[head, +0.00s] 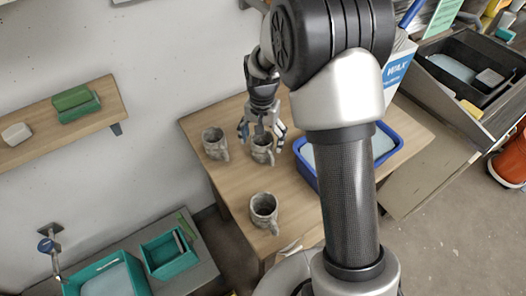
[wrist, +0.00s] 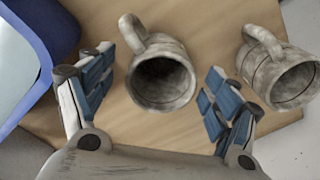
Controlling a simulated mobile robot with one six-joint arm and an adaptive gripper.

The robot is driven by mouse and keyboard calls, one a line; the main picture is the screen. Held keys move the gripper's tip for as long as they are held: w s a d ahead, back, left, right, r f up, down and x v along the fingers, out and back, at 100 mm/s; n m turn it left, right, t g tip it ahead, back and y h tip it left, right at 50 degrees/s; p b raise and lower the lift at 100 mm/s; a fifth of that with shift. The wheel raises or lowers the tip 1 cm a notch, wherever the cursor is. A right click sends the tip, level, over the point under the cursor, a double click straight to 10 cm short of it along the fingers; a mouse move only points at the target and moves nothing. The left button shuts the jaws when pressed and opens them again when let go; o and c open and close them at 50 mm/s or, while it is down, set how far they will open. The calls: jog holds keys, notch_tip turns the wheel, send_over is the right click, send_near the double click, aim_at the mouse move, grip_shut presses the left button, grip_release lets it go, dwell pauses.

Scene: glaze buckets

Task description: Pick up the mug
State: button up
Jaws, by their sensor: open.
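Three grey mottled mugs stand on the wooden table. One mug (head: 262,152) is right under my gripper (head: 263,130). In the wrist view this mug (wrist: 162,80) stands between my open fingers (wrist: 160,105), with its handle toward the top left and its dark inside showing. A gap shows between each blue-padded finger and the mug. A second mug (head: 214,142) stands to the left in the head view; a mug at the right of the wrist view (wrist: 278,72) sits just outside my right finger. A third mug (head: 264,211) stands nearer the table's front edge.
A blue tray (head: 309,176) with pale contents is on the table, partly hidden behind my arm; its rim (wrist: 32,62) is left of my fingers in the wrist view. The wooden table (head: 228,182) is bare between the mugs. Teal bins (head: 168,252) stand lower left.

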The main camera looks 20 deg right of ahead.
notch_tip(320, 180, down, 5)
jog(key=shift+w+f+b, duration=0.1)
jog(key=shift+w+b, duration=0.05)
jog(key=shift+b, duration=0.95)
jog(key=shift+c, duration=0.2)
jog(key=c, duration=1.3)
jog(key=shift+r, duration=0.2)
